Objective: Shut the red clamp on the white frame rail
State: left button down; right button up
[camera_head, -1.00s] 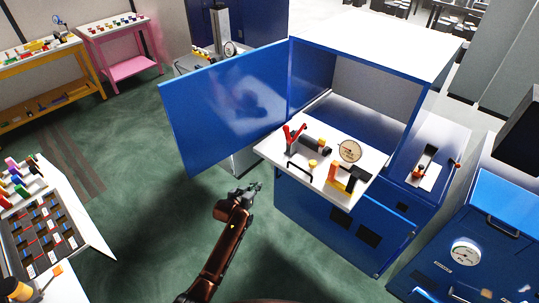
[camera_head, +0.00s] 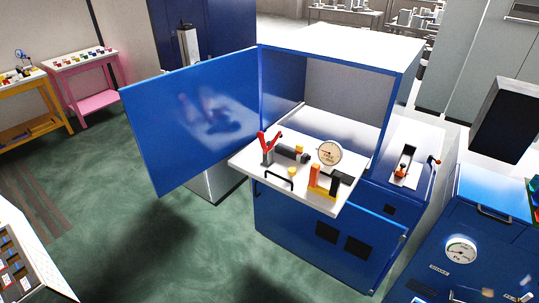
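A red clamp (camera_head: 268,146) stands near the left corner of the white tray (camera_head: 240,160) that juts from the front of the blue cabinet. Its two red arms spread in a V above a grey base, so it looks open. I cannot tell for certain which part is the white frame rail; the tray's white edge lies beside the clamp. Neither of my grippers is in view, and nothing of mine touches the clamp.
The tray also holds a round dial (camera_head: 330,152), a black handle (camera_head: 279,180) and an orange-and-black fixture (camera_head: 316,180). The blue cabinet door (camera_head: 185,120) stands open at the left. A blue unit with a gauge (camera_head: 461,250) stands at the right.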

aim_at(261, 135)
jog(key=z, duration=0.25)
jog(key=k, duration=0.4)
jog(key=z, duration=1.05)
jog(key=i, duration=0.7)
jog(key=u, duration=0.8)
jog(key=i, duration=0.65)
jog(key=u, duration=0.75)
